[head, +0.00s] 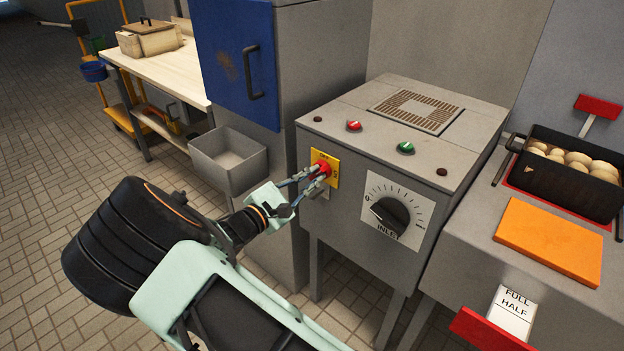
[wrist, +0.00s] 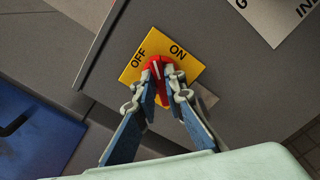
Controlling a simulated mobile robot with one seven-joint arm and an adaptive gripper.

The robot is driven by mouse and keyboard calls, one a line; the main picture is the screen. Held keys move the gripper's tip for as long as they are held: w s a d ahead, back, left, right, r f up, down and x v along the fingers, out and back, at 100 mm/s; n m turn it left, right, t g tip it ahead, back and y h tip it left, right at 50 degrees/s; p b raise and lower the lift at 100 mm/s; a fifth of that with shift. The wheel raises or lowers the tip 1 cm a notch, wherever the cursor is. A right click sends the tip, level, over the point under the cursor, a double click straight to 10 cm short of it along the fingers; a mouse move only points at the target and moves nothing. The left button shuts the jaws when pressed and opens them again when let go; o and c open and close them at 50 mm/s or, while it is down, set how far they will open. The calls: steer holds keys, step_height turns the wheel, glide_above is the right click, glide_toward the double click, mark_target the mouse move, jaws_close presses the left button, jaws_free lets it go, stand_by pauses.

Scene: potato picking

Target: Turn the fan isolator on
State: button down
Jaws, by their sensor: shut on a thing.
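The fan isolator is a red rotary knob (head: 322,167) on a yellow plate (head: 332,177) at the left of the grey machine's front panel. In the wrist view the knob (wrist: 158,66) has a white mark, with OFF to its upper left and ON to its upper right. The mark seems to point between the two words, nearer OFF; the exact angle is hard to tell. My gripper (wrist: 163,88) has one finger on each side of the knob and is shut on it.
The grey machine (head: 345,225) also carries an INLET dial (head: 391,213), a red button (head: 354,125) and a green button (head: 405,147). A grey bin (head: 228,160) and a blue door (head: 235,60) stand to the left. A potato crate (head: 560,193) and an orange board (head: 548,242) lie right.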

steer(key=shift+s+d+f+m+b, duration=0.1)
steer(key=shift+f+m+b, duration=0.05)
steer(key=shift+m+b, duration=2)
steer(key=shift+f+m+b, duration=0.15)
steer(key=shift+m+b, duration=1.15)
steer(key=shift+m, duration=1.55)
steer(key=c, duration=2)
jaws_free()
steer(key=v, duration=1.2)
